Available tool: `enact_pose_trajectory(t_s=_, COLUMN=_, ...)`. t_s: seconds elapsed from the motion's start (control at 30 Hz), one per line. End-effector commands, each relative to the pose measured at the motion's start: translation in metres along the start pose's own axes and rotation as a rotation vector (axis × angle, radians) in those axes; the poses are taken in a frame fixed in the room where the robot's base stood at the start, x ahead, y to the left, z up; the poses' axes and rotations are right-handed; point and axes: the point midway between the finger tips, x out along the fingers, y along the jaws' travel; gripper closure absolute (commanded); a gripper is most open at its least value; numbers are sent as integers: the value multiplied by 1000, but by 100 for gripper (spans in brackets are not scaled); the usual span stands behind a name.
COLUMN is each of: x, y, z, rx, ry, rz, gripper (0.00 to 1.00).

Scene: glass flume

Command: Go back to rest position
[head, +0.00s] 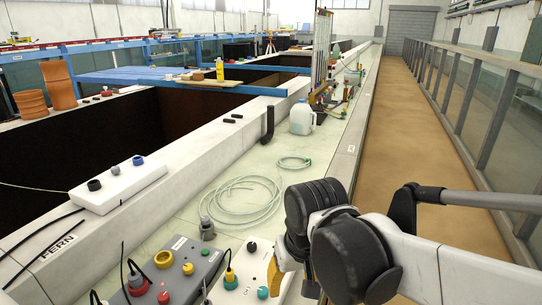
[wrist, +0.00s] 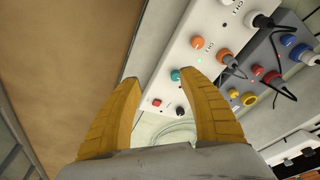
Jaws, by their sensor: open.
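My gripper (wrist: 158,92) shows in the wrist view with its two yellow fingers spread wide and nothing between them. It points down over the edge of the bench, beside a white control box (wrist: 198,50) with coloured knobs. In the head view my arm reaches in from the right edge. The gripper itself is mostly hidden there behind my dark arm joints. The same white control box (head: 244,290) stands at the bottom of the head view, close to my arm.
A grey control box (head: 172,272) stands beside the white one. Clear hose (head: 244,205) lies coiled on the glass top, with a plastic jug (head: 301,118) farther back. A white socket block (head: 117,186) sits at left. The tan walkway (head: 415,130) at right looks clear, bounded by a glass-panelled railing (head: 487,115).

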Motion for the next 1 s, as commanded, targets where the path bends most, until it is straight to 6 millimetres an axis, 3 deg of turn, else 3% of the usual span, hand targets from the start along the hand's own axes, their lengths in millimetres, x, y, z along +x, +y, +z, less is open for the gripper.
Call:
enact_pose_trajectory(t_s=0.03, x=-8, y=20, z=9, rx=31, ry=42, rz=6, gripper=50)
enact_pose_trajectory(t_s=0.2, x=-28, y=72, z=37, rx=112, ry=189, rz=38, gripper=50)
enact_pose_trajectory(t_s=0.4, x=-39, y=114, z=68, rx=180, ry=330, rz=93, gripper=50)
enact_pose_trajectory(t_s=0.6, x=-41, y=130, z=82, rx=208, ry=391, rz=124, gripper=50)
enact_pose_trajectory(t_s=1.0, x=-42, y=131, z=82, rx=209, ry=397, rz=127, gripper=50)
